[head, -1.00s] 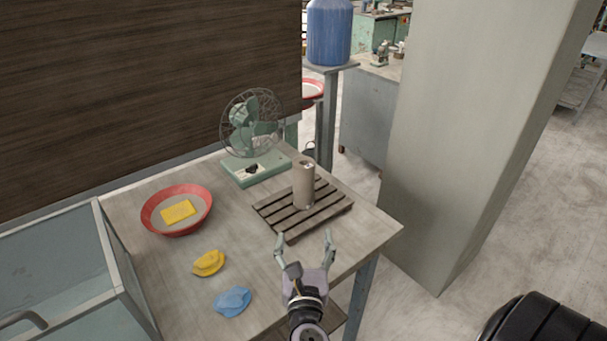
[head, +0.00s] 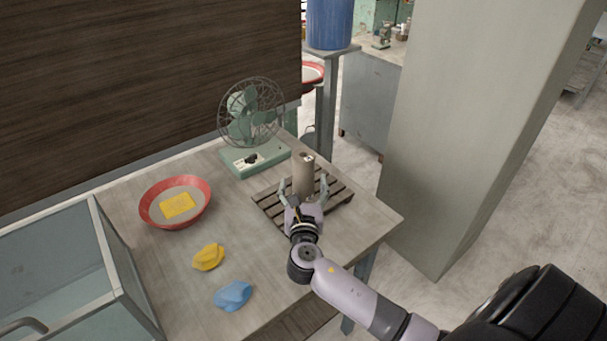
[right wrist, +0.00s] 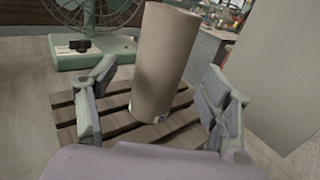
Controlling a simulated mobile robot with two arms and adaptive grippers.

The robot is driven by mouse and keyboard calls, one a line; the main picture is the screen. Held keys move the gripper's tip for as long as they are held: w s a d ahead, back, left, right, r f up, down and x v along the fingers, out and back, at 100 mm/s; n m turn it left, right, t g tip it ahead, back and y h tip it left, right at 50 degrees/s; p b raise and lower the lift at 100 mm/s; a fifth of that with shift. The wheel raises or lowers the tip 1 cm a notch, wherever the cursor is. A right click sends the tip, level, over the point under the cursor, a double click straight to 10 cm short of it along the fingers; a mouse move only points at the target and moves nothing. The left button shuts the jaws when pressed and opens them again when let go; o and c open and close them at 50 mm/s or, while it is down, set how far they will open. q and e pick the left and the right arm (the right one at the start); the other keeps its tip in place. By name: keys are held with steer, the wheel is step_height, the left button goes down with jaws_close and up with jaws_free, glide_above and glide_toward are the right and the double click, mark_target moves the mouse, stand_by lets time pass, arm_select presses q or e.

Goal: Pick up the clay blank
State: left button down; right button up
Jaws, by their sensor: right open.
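The clay blank (head: 303,176) is a beige-grey upright cylinder on a dark slatted wooden rack (head: 342,197). My right gripper (head: 304,190) is open at the near side of the clay blank, with a finger on each side of its lower part. In the right wrist view the clay blank (right wrist: 162,62) stands between the open fingers, with gaps on both sides. The slatted rack (right wrist: 65,107) shows beneath it. Part of the clay blank's base is hidden in the head view by my right gripper. My left gripper is not in view.
A green fan (head: 250,158) stands just behind the rack. A red bowl (head: 150,212) holding a yellow sponge (head: 177,205), a yellow lump (head: 208,257) and a blue lump (head: 233,295) lie to the left on the table (head: 180,262). A glass-sided box (head: 60,270) is far left.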

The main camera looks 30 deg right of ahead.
mark_target(304, 180)
steer(key=x, duration=0.5)
steer(key=shift+d+p, duration=0.1)
steer(key=shift+p, duration=0.3)
steer(key=shift+s, duration=0.1)
steer(key=shift+c, duration=0.6)
steer(key=c, duration=1.6)
steer(key=shift+r, duration=0.1)
jaws_close()
